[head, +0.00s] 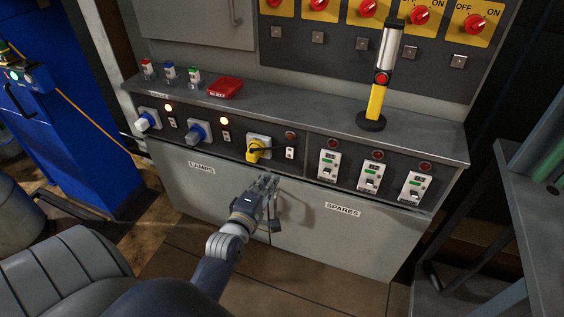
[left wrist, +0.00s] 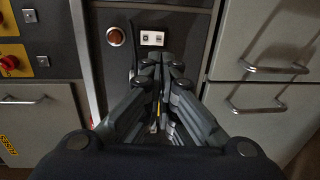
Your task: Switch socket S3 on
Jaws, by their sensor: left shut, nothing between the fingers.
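A small white rocker switch (head: 290,153) sits right of the yellow plug, under a dull red lamp (head: 290,136). No S3 label is readable. A lamp (left wrist: 116,36) and a white switch (left wrist: 152,38) show beyond the fingers in the left wrist view. My left gripper (head: 268,181) is shut and empty, just below and in front of the yellow plug. My right gripper is not in view.
Lamps (head: 168,107) above the first two sockets glow. Three breakers (head: 372,175) stand to the right. On the ledge (head: 290,110) are small coloured-top items, a red box (head: 225,88) and a yellow-black work light (head: 378,90). Drawer handles (left wrist: 275,68) show in the wrist view.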

